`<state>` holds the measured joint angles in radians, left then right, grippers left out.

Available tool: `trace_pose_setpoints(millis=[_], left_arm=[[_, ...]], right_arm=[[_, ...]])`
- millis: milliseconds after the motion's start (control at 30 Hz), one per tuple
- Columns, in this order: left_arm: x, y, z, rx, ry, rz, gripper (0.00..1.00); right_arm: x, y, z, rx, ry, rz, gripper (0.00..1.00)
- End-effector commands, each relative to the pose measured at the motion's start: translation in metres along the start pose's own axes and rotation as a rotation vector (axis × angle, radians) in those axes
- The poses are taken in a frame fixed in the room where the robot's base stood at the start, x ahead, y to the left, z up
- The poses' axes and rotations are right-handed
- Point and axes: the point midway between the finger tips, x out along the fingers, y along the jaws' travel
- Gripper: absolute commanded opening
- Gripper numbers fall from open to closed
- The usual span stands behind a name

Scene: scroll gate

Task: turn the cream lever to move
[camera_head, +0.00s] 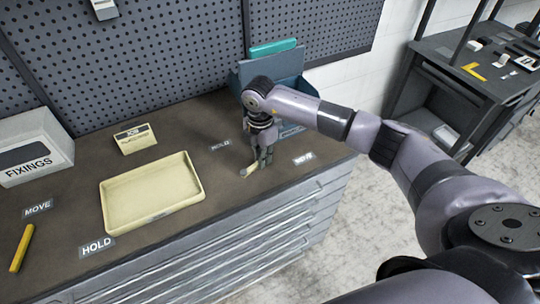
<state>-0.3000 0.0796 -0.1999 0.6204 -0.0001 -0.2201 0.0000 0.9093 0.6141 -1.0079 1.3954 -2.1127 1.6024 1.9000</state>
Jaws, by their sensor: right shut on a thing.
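The cream lever (247,172) is low on the worktop near its front right corner. A short part of it shows at the left of my right gripper's fingertips; the rest is hidden by the fingers. My right gripper (264,163) points down and is shut on the lever. A small label (220,145), seemingly HOLD, lies to the left behind the lever. Another label (302,158), seemingly MOVE, lies to its right. My left gripper is not in view.
A yellow lever (21,248) lies at far left, between a MOVE label (38,208) and a HOLD label (97,246). A cream tray (152,218), a small cream box (135,139) and a FIXINGS box (38,160) stand left. A blue-grey holder (290,85) stands behind my gripper.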

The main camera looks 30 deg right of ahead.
Motion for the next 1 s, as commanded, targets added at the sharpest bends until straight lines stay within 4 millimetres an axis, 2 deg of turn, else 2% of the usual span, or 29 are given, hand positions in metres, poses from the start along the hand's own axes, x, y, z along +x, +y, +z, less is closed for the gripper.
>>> trace_pose_setpoints(millis=[533,567,600,867,1000], left_arm=[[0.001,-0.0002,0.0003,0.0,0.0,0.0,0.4],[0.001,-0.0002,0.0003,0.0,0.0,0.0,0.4],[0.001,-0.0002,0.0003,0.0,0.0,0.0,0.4],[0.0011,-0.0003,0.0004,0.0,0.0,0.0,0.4],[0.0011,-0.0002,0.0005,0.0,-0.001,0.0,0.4]], right_arm=[[-0.0012,0.004,-0.0045,0.02,-0.002,0.001,0.0],[-0.0012,0.004,-0.0045,0.02,-0.002,0.001,0.14],[-0.0012,0.004,-0.0045,0.019,-0.002,0.001,0.16],[-0.0005,0.0036,-0.0051,0.016,-0.001,0.0,0.33],[-0.0003,0.0035,-0.0053,0.015,-0.001,0.0,0.33]])
